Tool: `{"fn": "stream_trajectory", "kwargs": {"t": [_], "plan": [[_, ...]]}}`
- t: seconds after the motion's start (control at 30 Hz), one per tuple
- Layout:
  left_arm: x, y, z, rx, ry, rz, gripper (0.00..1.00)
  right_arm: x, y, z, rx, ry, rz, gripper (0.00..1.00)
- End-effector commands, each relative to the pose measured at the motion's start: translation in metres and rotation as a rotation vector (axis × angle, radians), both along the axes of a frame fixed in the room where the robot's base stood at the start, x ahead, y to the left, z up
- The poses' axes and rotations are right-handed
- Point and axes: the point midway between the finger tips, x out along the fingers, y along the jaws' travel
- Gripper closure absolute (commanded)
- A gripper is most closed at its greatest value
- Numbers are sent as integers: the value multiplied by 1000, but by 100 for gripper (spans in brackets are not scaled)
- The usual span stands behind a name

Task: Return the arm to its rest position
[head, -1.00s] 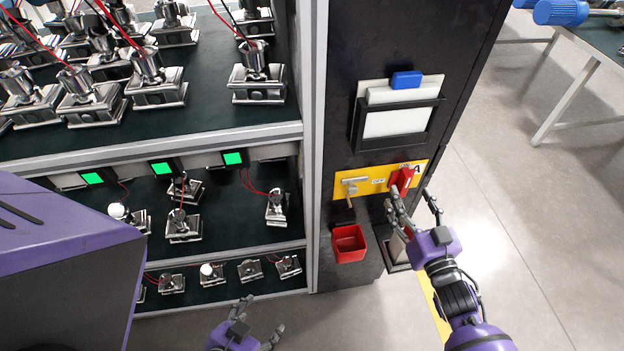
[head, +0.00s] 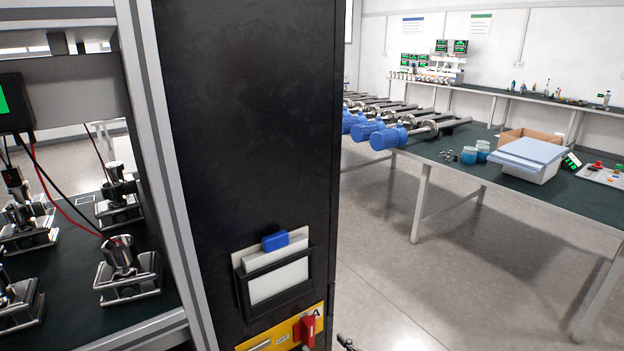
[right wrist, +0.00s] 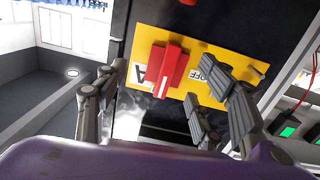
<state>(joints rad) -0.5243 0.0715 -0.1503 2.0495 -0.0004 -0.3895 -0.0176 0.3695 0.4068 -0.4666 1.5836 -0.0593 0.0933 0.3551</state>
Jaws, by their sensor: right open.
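My right gripper (right wrist: 158,80) is open in the right wrist view, its fingers spread to either side of the red switch handle (right wrist: 170,68), with nothing held. I cannot tell whether a finger touches the handle. The handle sits on a yellow plate (right wrist: 205,55) with an "OFF" label beside it. In the head view the red handle (head: 305,331) and yellow plate (head: 263,344) show at the bottom edge of the black cabinet (head: 240,120). Only a fingertip of my right gripper shows there, right of the cabinet. My left gripper is out of view.
A rack (head: 160,190) with metal-bodied units and wires stands at left. A document holder (head: 276,280) hangs on the cabinet. At right a dark-topped table (head: 470,175) carries blue-ended cylinders (head: 390,137) and a white bin (head: 530,160). Floor between cabinet and table is clear.

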Motion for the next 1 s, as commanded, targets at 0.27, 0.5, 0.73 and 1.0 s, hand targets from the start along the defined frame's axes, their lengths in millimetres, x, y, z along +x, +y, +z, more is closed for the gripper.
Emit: {"fn": "stream_trajectory", "kwargs": {"t": [0.27, 0.5, 0.73, 1.0], "plan": [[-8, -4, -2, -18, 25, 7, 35, -68, -51, -39, -134, 191, -192, 38], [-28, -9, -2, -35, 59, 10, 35, -195, -117, -88, -193, 468, -371, 38], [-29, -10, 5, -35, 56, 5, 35, -312, -162, -112, -181, 673, -517, 38], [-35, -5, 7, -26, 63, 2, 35, -356, -169, -125, -184, 742, -548, 38]]}}
